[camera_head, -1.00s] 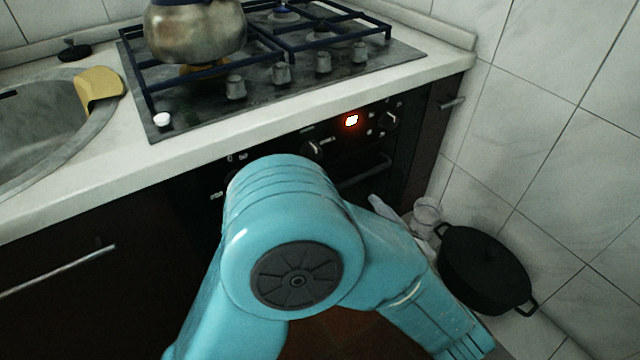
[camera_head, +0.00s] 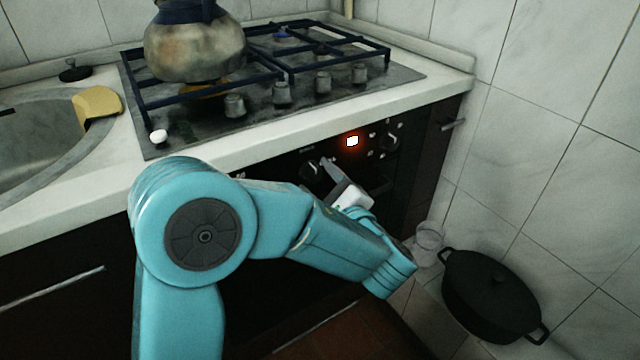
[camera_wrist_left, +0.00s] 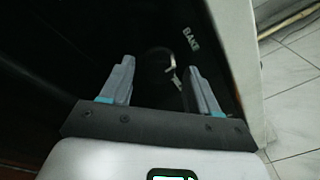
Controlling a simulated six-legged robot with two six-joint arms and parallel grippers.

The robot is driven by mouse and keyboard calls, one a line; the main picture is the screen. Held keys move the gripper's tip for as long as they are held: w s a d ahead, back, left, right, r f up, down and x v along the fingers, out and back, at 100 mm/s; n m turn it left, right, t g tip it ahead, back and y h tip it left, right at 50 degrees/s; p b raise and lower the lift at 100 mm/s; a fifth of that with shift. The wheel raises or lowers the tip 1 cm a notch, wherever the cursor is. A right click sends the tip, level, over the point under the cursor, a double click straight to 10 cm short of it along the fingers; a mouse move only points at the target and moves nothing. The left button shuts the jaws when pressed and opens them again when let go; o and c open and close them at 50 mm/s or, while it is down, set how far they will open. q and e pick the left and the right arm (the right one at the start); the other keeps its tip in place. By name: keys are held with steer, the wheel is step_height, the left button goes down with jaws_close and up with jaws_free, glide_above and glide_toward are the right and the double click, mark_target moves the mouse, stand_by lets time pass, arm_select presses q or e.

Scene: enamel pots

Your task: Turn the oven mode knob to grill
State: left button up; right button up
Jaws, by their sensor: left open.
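The black oven panel (camera_head: 335,155) is under the counter's front edge. A dark knob with a light edge (camera_head: 311,174) is on it, left of the glowing display (camera_head: 352,141); my gripper partly hides it. My left gripper (camera_head: 330,168) is just in front of this knob. In the left wrist view, its two grey fingers are spread, and the dim knob (camera_wrist_left: 158,62) shows between the tips (camera_wrist_left: 159,66). I cannot tell whether the fingers touch the knob. My right gripper is not in view.
A second knob (camera_head: 390,143) is right of the display. Above are the gas hob (camera_head: 300,95) with a metal kettle (camera_head: 195,50) and the white counter edge (camera_head: 250,150). A glass jar (camera_head: 429,238) and a black pot (camera_head: 490,295) stand on the floor at right.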

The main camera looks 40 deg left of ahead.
arm_select(q)
steer(key=c, duration=1.1)
steer(key=shift+o, duration=0.3)
steer(key=shift+r+m+p, duration=0.15)
steer(key=shift+m+p, duration=0.25)
steer(key=shift+p, duration=0.45)
steer(key=m+p, duration=0.5)
steer(key=p, duration=0.2)
steer(key=m+g+p, duration=0.1)
steer(key=m+p, duration=0.5)
steer(key=p, duration=0.1)
steer(key=shift+w+d+r+m+h+p, duration=0.1)
steer(key=shift+r+m+h+p, duration=0.05)
steer(key=shift+m+h+p, duration=0.2)
steer(key=m+p, duration=0.3)
steer(key=shift+g, duration=0.4)
steer(key=shift+f+m+p, duration=0.2)
steer(key=shift+m+p, duration=0.25)
steer(key=shift+m, duration=0.1)
steer(key=shift+f, duration=0.1)
steer(key=o, duration=1)
steer(key=shift+w, duration=0.1)
